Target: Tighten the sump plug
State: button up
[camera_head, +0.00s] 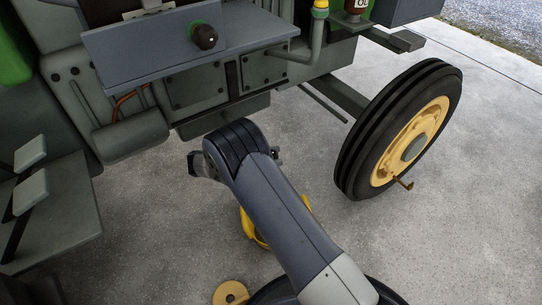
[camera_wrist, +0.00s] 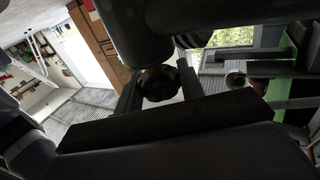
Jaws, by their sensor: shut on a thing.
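In the wrist view a dark, knob-like plug (camera_wrist: 158,84) sits between the two fingers of my gripper (camera_wrist: 158,92), which is shut on it. The plug is in shadow, so its thread and how far it is seated cannot be made out. In the head view my arm reaches under the tractor, near the grey underside housing (camera_head: 225,114). There my wrist hides the plug and most of the gripper.
The tractor's front wheel (camera_head: 412,135), with a yellow hub, stands to the right. Pedals (camera_head: 30,170) are at the left. A yellow object (camera_head: 250,229) is partly hidden behind my arm, and a yellow disc (camera_head: 230,293) lies lower. Concrete floor between is open.

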jog(key=o, duration=0.6)
jog(key=shift+w+r, duration=0.1)
jog(key=shift+r, duration=0.15)
jog(key=o, duration=0.4)
jog(key=shift+d+f, duration=0.1)
jog(key=shift+f, duration=0.05)
notch_tip(320, 180, up, 10)
jog(key=p, duration=0.4)
jog(key=shift+p, duration=0.3)
jog(key=shift+f, duration=0.1)
notch_tip(320, 180, down, 10)
jog(key=b, duration=0.5)
jog(key=shift+f, duration=0.15)
jog(key=shift+r+n+t, duration=0.2)
jog(key=shift+n+t, duration=0.1)
jog(key=shift+t, duration=0.1)
jog(key=shift+g, duration=0.4)
